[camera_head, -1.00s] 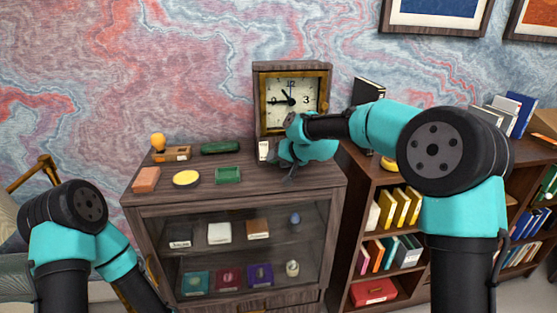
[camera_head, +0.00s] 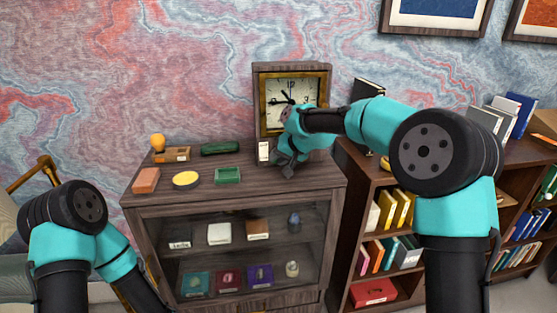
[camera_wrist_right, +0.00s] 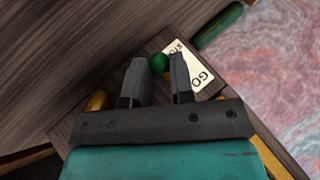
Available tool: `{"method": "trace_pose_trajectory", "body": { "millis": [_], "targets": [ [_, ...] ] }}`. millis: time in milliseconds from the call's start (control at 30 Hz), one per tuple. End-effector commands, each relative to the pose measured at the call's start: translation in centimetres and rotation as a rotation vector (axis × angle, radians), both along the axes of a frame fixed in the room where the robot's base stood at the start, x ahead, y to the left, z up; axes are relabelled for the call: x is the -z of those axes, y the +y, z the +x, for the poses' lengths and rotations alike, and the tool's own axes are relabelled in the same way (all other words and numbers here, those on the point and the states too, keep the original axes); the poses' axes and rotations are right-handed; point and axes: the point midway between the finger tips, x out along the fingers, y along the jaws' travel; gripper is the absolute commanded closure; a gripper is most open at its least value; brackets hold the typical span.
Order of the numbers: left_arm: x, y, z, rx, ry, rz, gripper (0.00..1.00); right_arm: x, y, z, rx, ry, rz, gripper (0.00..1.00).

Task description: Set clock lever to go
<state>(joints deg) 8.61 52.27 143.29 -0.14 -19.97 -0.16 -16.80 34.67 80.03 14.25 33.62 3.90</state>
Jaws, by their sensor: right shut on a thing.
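The clock (camera_head: 292,99) stands upright in a dark wooden case at the back of the cabinet top. A white label (camera_head: 264,151) sits low on the left of its case. In the right wrist view the label (camera_wrist_right: 201,77) reads GO, with the other word partly hidden by a finger. A green knob (camera_wrist_right: 160,63) shows between the fingertips, left of the label. My right gripper (camera_head: 287,168) is at the clock's base, shut on the knob, which it hides in the head view. My left arm is at the lower left; its gripper is out of view.
A bookshelf (camera_head: 345,225) stands to the right. The front of the cabinet top is clear.

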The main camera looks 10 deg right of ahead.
Motion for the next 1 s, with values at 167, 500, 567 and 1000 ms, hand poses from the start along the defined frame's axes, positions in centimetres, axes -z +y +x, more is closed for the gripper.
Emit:
{"method": "trace_pose_trajectory", "body": {
  "millis": [167, 500, 567, 1000],
  "targets": [
    [0.0, 0.0, 0.0, 0.0, 0.0, 0.0, 0.19, -0.5, 0.1, 0.1, 0.0, 0.1, -0.007, 1.0],
    [0.0, 0.0, 0.0, 0.0, 0.0, 0.0, 0.19, -1.4, 0.1, 0.4, 0.002, 0.275, -0.019, 1.0],
    [0.0, 0.0, 0.0, 0.0, 0.0, 0.0, 0.19, -1.5, 0.1, 0.4, 0.001, 0.296, -0.021, 1.0],
    [0.0, 0.0, 0.0, 0.0, 0.0, 0.0, 0.19, -1.6, 0.0, 0.3, 0.002, 0.324, -0.023, 0.76]
  ]
}}
